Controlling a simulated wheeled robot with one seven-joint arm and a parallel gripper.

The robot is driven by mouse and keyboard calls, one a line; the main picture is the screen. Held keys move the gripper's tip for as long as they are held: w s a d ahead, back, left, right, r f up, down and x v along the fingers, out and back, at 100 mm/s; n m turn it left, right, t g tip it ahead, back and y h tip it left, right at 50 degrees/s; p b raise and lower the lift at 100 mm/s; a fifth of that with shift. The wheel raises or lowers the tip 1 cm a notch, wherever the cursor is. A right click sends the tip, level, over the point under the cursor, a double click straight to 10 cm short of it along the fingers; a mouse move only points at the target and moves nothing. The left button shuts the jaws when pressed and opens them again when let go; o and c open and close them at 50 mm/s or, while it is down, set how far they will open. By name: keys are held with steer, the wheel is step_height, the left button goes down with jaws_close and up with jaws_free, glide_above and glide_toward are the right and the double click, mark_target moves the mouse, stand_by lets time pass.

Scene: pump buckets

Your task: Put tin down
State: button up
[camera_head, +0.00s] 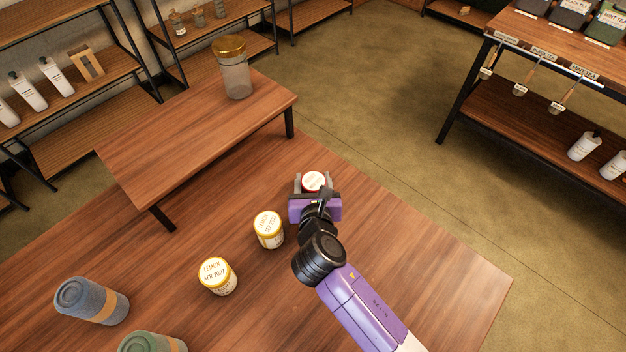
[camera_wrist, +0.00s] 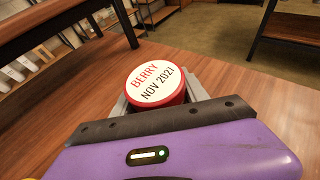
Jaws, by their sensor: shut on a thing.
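A round tin with a red rim and a white lid (camera_head: 313,181) is between the fingers of my gripper (camera_head: 314,185). In the wrist view the tin's lid (camera_wrist: 155,83) reads "BERRY NOV 2021". My gripper (camera_wrist: 155,98) is shut on the tin, which looks upright. The tin is over the far part of the wooden table (camera_head: 430,270). Its base is hidden, so I cannot tell whether it touches the table. Two yellow-rimmed tins stand to the left, a nearer one (camera_head: 217,276) labelled "APR 2027" and a farther one (camera_head: 268,229).
A raised wooden shelf (camera_head: 190,150) with a gold-lidded glass jar (camera_head: 235,70) stands at the back left. The table's right side is clear.

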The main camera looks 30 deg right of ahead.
steer(key=o, duration=1.5)
steer(key=shift+f, duration=0.1)
steer(key=shift+r, duration=0.2)
steer(key=v, duration=1.2)
steer(key=shift+f, duration=0.1)
